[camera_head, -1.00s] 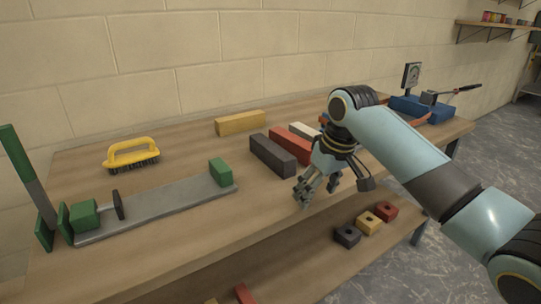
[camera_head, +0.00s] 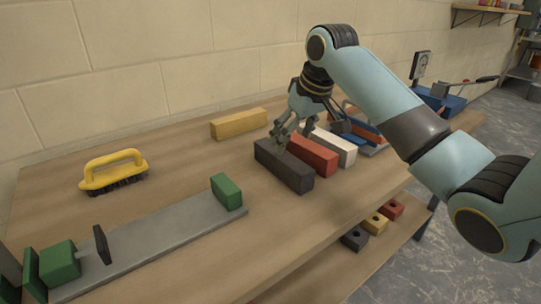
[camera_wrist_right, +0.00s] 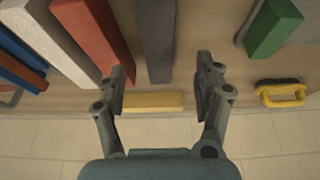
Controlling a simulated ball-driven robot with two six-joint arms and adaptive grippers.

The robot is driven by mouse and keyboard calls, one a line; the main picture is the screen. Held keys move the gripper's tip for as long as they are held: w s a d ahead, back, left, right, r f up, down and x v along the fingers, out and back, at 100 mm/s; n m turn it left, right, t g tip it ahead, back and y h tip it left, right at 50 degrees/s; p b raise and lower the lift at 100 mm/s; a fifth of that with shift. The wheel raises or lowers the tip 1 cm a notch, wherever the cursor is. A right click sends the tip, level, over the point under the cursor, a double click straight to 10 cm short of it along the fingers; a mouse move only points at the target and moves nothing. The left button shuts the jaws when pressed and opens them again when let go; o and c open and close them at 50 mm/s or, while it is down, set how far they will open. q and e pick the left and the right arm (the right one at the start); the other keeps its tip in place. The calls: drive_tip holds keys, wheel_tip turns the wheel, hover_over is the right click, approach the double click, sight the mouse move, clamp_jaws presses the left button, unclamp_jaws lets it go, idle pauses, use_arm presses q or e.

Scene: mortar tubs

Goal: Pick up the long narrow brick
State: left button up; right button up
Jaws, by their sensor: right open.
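Several bricks lie on the wooden bench. A dark grey brick (camera_head: 284,172) lies nearest my right gripper (camera_head: 292,132), with a red brick (camera_head: 313,155) and a white brick (camera_head: 342,150) to its right. A long yellow brick (camera_head: 238,124) lies crosswise farther back. My right gripper is open and empty, over the far end of the dark grey brick. In the right wrist view, the dark grey brick (camera_wrist_right: 157,40) shows between the open fingers (camera_wrist_right: 164,70), and the yellow brick (camera_wrist_right: 152,101) lies beyond its end. I cannot tell if the fingers touch the grey brick. My left gripper is out of view.
A yellow-handled brush (camera_head: 113,171) and a grey clamp rail with green blocks (camera_head: 160,240) occupy the left of the bench. Blue and orange pieces (camera_head: 365,130) lie right of the white brick. The block wall stands behind. Small blocks (camera_head: 376,223) sit on the lower shelf.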

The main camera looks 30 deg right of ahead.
sight(285, 156)
drive_tip(key=shift+x, duration=1.25)
drive_tip(key=shift+b+x, duration=0.45)
drive_tip(key=shift+x, duration=0.7)
drive_tip(key=shift+w+f, duration=0.2)
drive_tip(key=shift+f, duration=0.1)
drive_tip(key=shift+w+f, duration=0.15)
drive_tip(key=shift+f, duration=0.2)
drive_tip(key=b+x, duration=0.1)
drive_tip(key=x, duration=0.2)
drive_tip(key=shift+w+f, duration=0.15)
drive_tip(key=shift+f, duration=0.25)
drive_tip(key=shift+w+f, duration=0.2)
drive_tip(key=shift+f, duration=0.1)
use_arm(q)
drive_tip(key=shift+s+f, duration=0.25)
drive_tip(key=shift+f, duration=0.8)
